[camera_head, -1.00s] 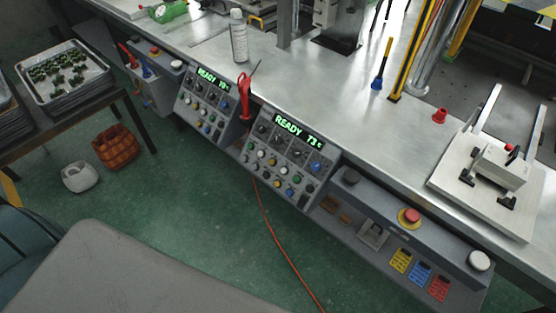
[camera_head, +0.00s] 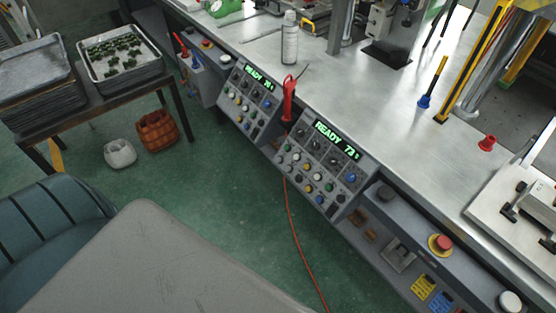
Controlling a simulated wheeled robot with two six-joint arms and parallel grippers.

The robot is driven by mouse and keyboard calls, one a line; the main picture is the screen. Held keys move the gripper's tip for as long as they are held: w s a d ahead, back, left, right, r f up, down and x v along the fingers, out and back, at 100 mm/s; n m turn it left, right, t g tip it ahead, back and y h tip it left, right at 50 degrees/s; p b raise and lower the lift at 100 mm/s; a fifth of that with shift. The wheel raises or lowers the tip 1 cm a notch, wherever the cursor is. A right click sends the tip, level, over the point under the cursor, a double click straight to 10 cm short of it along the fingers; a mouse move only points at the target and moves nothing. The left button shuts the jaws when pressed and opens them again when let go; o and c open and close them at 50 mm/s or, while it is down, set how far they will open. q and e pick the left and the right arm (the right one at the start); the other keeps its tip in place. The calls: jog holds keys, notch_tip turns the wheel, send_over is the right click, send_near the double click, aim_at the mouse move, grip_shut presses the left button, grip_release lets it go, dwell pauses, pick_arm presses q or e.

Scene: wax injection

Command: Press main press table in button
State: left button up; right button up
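The metal press bench (camera_head: 385,130) runs diagonally from upper left to lower right. On its front, the nearer control panel (camera_head: 322,167) has a green display that reads READY 73 and several knobs and coloured buttons. To its right, the lower console (camera_head: 412,240) carries a black round button (camera_head: 387,193), a red mushroom button (camera_head: 443,243) on a yellow ring and a white round button (camera_head: 510,301). A second panel (camera_head: 249,101) with a READY display is farther left. I cannot tell which button is the table-in button. Neither of my grippers is in view.
A grey flat surface (camera_head: 150,265) and a teal chair (camera_head: 45,230) fill the lower left. A side table holds stacked trays (camera_head: 120,86). A red cable (camera_head: 291,225) hangs to the floor, which is otherwise clear there.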

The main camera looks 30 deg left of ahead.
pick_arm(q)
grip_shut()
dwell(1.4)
